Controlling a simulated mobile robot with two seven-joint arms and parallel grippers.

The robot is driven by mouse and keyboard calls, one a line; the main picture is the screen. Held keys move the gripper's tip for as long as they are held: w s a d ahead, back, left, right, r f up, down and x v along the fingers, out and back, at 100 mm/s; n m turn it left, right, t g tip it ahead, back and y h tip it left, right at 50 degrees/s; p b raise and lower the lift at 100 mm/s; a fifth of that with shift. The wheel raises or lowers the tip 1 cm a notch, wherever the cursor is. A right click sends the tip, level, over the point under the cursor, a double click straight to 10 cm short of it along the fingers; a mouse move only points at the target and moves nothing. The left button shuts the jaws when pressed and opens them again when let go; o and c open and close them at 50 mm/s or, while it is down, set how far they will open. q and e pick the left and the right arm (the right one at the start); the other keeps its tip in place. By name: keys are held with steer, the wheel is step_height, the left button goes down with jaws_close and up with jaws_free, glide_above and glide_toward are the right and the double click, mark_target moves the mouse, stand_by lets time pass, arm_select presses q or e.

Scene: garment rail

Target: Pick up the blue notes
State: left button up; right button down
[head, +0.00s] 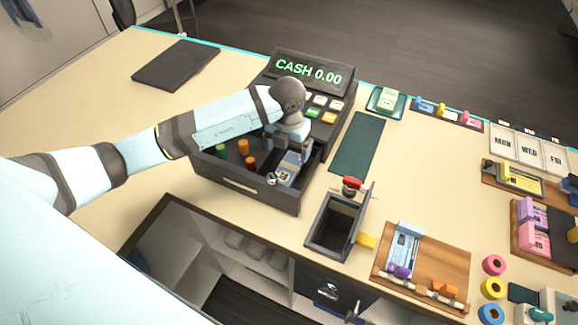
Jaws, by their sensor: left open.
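A stack of light-blue notes (406,244) lies on a wooden board (440,262) at the lower right of the head view, with a purple clip (399,271) at its near end. My left gripper (281,177) is open and points down into the right part of the open cash drawer (243,184), well to the left of the notes. A pale blue-grey shape is at its fingers; I cannot tell whether it is part of the gripper or something in the drawer. My right gripper is not in view.
The cash register (335,77) stands behind the drawer, which holds orange and green cylinders (242,146). A black open bin (337,222) with a red-knobbed lever stands between drawer and board. A dark green mat (357,142) lies flat. Purple and pink bundles (535,225) are far right.

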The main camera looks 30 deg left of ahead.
mark_target(289, 168)
arm_select(q)
step_height(289, 168, down, 2)
steer(key=shift+w+f, duration=0.15)
steer(key=shift+f, duration=0.35)
steer(key=shift+f+p, duration=0.3)
steer(key=shift+p, duration=0.1)
step_height(289, 168, down, 4)
steer(key=shift+r+p, duration=0.25)
steer(key=shift+p, duration=0.4)
steer(key=shift+f, duration=0.5)
steer(key=c, duration=1)
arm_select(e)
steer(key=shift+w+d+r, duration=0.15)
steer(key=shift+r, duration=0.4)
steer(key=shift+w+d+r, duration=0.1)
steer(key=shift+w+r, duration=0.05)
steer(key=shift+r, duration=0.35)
